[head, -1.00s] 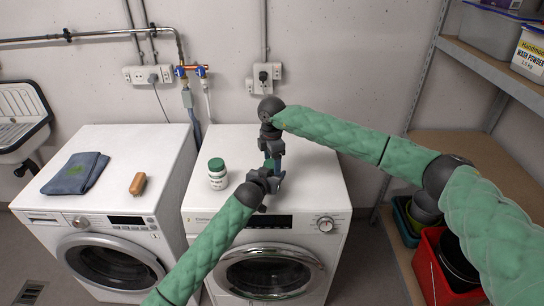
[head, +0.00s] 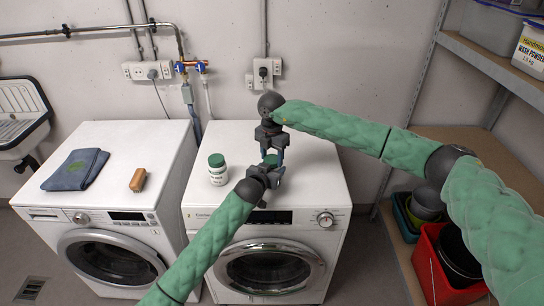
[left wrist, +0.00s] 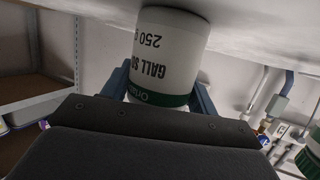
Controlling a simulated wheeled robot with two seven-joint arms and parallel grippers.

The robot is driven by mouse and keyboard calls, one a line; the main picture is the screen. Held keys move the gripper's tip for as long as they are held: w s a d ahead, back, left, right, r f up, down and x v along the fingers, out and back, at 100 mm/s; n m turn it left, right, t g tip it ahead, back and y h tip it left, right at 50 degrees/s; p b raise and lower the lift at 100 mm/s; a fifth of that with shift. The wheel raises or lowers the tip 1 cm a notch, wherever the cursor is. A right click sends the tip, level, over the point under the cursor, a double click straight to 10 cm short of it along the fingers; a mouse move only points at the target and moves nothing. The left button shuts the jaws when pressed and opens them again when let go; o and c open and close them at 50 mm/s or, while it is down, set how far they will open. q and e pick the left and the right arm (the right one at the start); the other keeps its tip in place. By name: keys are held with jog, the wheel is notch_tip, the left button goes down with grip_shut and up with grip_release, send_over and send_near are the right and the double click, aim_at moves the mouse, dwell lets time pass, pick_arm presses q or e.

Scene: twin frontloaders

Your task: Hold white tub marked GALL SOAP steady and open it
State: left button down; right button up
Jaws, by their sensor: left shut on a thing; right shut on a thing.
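The white tub marked GALL SOAP (left wrist: 165,50) fills the space between the blue fingers of my left gripper (left wrist: 162,92). It shows upside down in the left wrist view, with its green band near the gripper. In the head view my left gripper (head: 270,174) comes from the front left, low over the right machine, and mostly hides the tub. A bit of green lid (head: 270,160) shows between the grippers. My right gripper (head: 271,156) points down from above, shut on the lid. Whether the lid has turned cannot be seen.
Another white tub with a green lid (head: 217,172) stands left of my grippers on the right washing machine (head: 320,185). A brown brush or block (head: 138,180) and a folded blue cloth (head: 76,170) lie on the left machine. Shelves (head: 470,60) stand at the right.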

jog(key=n, duration=1.3)
jog(key=shift+n, duration=0.4)
jog(key=o, duration=1.1)
